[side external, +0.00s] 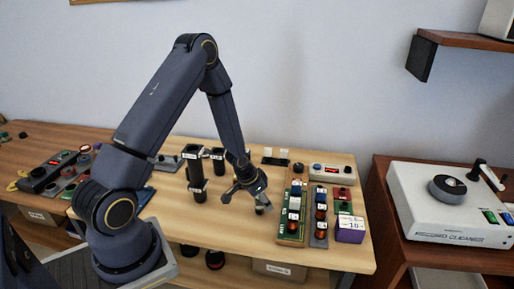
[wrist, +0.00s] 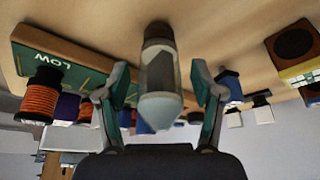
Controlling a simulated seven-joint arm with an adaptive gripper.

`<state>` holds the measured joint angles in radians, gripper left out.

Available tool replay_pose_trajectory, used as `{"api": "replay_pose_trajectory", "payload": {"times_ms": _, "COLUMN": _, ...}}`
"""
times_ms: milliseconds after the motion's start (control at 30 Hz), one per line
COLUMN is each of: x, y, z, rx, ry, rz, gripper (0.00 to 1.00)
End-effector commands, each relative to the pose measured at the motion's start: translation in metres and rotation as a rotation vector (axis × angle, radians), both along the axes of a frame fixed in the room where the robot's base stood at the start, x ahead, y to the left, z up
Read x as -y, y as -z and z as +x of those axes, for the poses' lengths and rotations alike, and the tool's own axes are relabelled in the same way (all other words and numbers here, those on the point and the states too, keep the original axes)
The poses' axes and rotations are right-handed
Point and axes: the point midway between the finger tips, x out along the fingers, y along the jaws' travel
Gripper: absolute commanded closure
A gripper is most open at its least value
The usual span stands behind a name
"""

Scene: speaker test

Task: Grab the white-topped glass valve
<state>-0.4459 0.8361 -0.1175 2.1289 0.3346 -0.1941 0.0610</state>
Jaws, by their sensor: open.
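The glass valve (wrist: 158,78) stands on the table in the middle of the wrist view, which shows the scene upside down. It has a pale grey-white pointed top, a greyish glass body and a dark base. In the side view a small part of it (side external: 263,208) shows below my gripper (side external: 250,188). My gripper is open, with one finger on each side of the valve in the wrist view (wrist: 160,88). A gap shows on both sides, so I see no contact.
A green board (side external: 293,212) with coils stands close on the right in the side view, beside a purple box (side external: 350,229). Black cylinders (side external: 195,173) stand to the left. A control box (side external: 332,171) is at the back. The wooden table (side external: 225,235) is clear in front.

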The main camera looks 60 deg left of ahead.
Motion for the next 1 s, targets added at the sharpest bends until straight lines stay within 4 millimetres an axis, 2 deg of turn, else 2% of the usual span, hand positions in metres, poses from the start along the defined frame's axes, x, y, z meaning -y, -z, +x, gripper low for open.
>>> {"api": "replay_pose_trajectory", "payload": {"times_ms": 100, "x": 0.0001, "y": 0.0064, "z": 0.0024, "rx": 0.0, "ry": 0.001, "rz": 0.0, "gripper": 0.33}}
{"api": "replay_pose_trajectory", "payload": {"times_ms": 300, "x": -0.0001, "y": 0.0061, "z": 0.0025, "rx": 0.0, "ry": 0.0, "rz": 0.001, "gripper": 0.34}}
{"api": "replay_pose_trajectory", "payload": {"times_ms": 900, "x": -0.0001, "y": 0.0059, "z": 0.0023, "rx": 0.0, "ry": -0.001, "rz": 0.0, "gripper": 0.97}}
{"api": "replay_pose_trajectory", "payload": {"times_ms": 1000, "x": -0.0001, "y": 0.0057, "z": 0.0024, "rx": 0.0, "ry": -0.001, "rz": 0.001, "gripper": 1.0}}
